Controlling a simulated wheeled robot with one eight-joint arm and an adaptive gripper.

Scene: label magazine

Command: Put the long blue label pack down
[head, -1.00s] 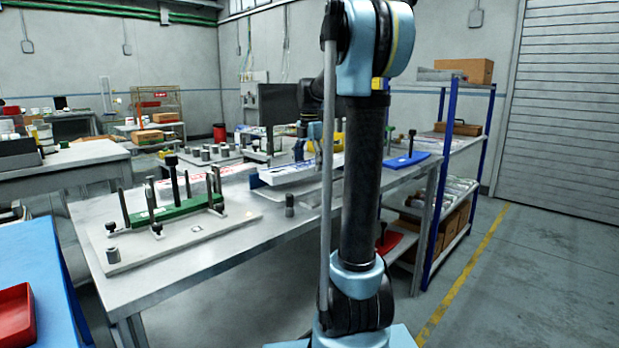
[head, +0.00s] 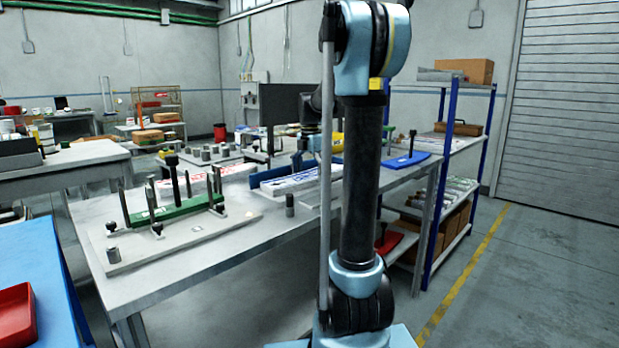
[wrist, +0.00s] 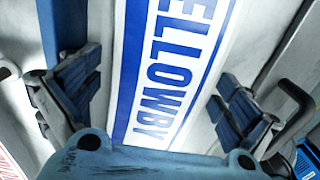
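The long label pack (head: 292,181) is white with blue bands and blue lettering. In the head view it lies flat in a grey holder with a blue side wall (head: 262,176) on the workbench. In the wrist view the pack (wrist: 165,70) runs between the two fingers, its lettering reading "ELLOWBY". My gripper (wrist: 155,95) is open over it, with a finger standing a little off each long edge. In the head view my gripper is largely hidden behind my own arm, as is the pack's right end.
A green fixture with upright posts (head: 178,212) stands on a plate at the workbench's left. A white pack with red print (head: 187,186) lies behind it. A blue plate with a black knob (head: 408,160) lies to the right.

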